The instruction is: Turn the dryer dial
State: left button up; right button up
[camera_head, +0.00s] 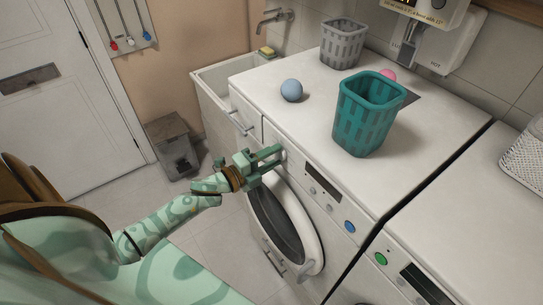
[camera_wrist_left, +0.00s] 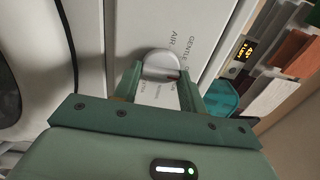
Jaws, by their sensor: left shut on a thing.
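The dryer (camera_head: 300,190) is a white front-loading machine with a round dark door and a control panel along its upper front edge. Its dial (camera_wrist_left: 160,66) is a round, light grey knob, seen in the left wrist view with printed words such as "GENTLE" and "AIR" around it. My left gripper (camera_head: 277,157), mint green, reaches the left end of the panel. In the left wrist view its two fingers (camera_wrist_left: 160,85) stand on either side of the dial and are shut on it. In the head view the fingers mostly hide the dial. My right gripper is not in view.
A second machine (camera_head: 460,225) stands at right, a sink (camera_head: 212,85) at the back left. The floor at left is partly clear.

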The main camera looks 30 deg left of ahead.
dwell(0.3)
pick_arm(q)
jog(key=o, duration=1)
jog(key=shift+a, duration=0.1)
jog(key=shift+c, duration=0.2)
jog(key=b+v, duration=0.1)
jog(key=v, duration=1.5)
jog(key=shift+s+b, duration=0.2)
jog(key=shift+b, duration=0.1)
